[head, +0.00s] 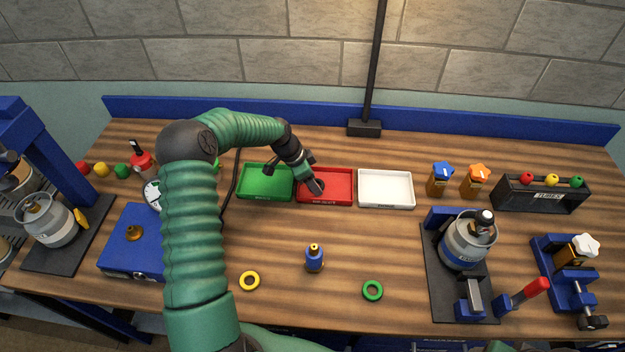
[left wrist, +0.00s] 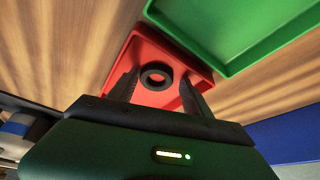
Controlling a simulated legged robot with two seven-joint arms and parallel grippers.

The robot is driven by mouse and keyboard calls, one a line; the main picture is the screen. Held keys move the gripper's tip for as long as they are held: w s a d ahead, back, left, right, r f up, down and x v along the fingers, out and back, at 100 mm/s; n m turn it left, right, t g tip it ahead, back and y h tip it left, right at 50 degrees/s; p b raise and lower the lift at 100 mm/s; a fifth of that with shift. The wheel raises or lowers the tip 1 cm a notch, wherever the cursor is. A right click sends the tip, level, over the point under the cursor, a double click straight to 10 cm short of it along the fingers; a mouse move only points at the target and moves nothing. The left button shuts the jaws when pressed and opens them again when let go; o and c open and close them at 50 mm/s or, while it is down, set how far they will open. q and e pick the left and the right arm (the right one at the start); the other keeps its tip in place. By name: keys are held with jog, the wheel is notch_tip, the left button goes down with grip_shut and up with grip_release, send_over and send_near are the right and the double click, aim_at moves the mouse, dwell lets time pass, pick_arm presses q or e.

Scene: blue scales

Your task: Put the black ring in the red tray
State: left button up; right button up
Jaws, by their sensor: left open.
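The black ring (left wrist: 146,76) lies in the red tray (left wrist: 150,45) in the left wrist view, apparently flat on its floor. My left gripper (left wrist: 158,78) is open, with its two fingers apart on either side of the ring and a gap to each. In the head view my left gripper (head: 317,188) reaches down over the left part of the red tray (head: 340,183). There the ring is hard to tell from the dark gripper. My right gripper is not in view.
A green tray (head: 263,196) and a white tray (head: 387,202) flank the red one. A yellow ring (head: 242,282), a small blue bottle (head: 314,262) and a green ring (head: 366,294) stand or lie in front. A black post (head: 373,70) rises behind.

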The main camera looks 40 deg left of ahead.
pick_arm(q)
jog(key=shift+s+d+f, duration=0.2)
jog(key=shift+s+d, duration=0.05)
jog(key=shift+a, duration=0.1)
jog(key=shift+s, duration=0.1)
jog(key=shift+r, duration=0.35)
jog(key=v, duration=1.2)
jog(key=shift+w+r, duration=0.25)
jog(key=shift+r, duration=0.05)
